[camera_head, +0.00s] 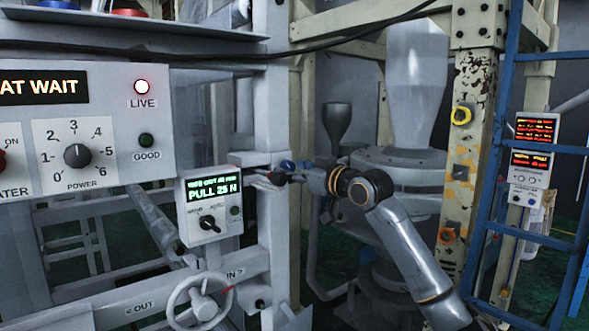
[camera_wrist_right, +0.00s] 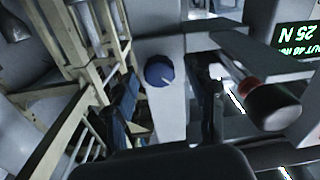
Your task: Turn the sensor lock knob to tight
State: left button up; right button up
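A blue knob (camera_wrist_right: 159,71) with a short white pointer line shows in the right wrist view, on a pale grey bar (camera_wrist_right: 165,120). In the head view the blue knob (camera_head: 287,165) is small, beside the frame post. My right gripper (camera_head: 303,171) comes in from the right and is at the post. In the wrist view the right gripper (camera_wrist_right: 166,92) is open, one finger on each side of the bar and knob. No finger visibly touches the knob. Any tight or loose marking is too small to read. My left gripper is not in view.
A black cylinder (camera_wrist_right: 275,106) with a red collar is close beside the right finger. A small panel (camera_head: 209,207) reads "PULL 25 N". A handwheel (camera_head: 197,303) is below it. A large panel (camera_head: 100,165) with a power dial is at left. A blue ladder (camera_head: 505,130) stands right.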

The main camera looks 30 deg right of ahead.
jog(key=c, duration=1.1)
jog(key=shift+m, duration=0.5)
jog(key=m+p, duration=0.1)
jog(key=m, duration=0.2)
jog(key=shift+m, duration=0.4)
jog(key=m+p, duration=0.1)
jog(key=m, duration=0.3)
jog(key=shift+m, duration=0.3)
jog(key=m+p, duration=0.3)
jog(key=m, duration=0.2)
jog(key=shift+m, duration=0.3)
jog(key=shift+m+h+p, duration=0.3)
jog(key=shift+m+p, duration=0.55)
jog(key=shift+m, duration=0.75)
jog(key=shift+f+m, duration=0.1)
jog(key=shift+m, duration=0.2)
jog(key=o, duration=1.1)
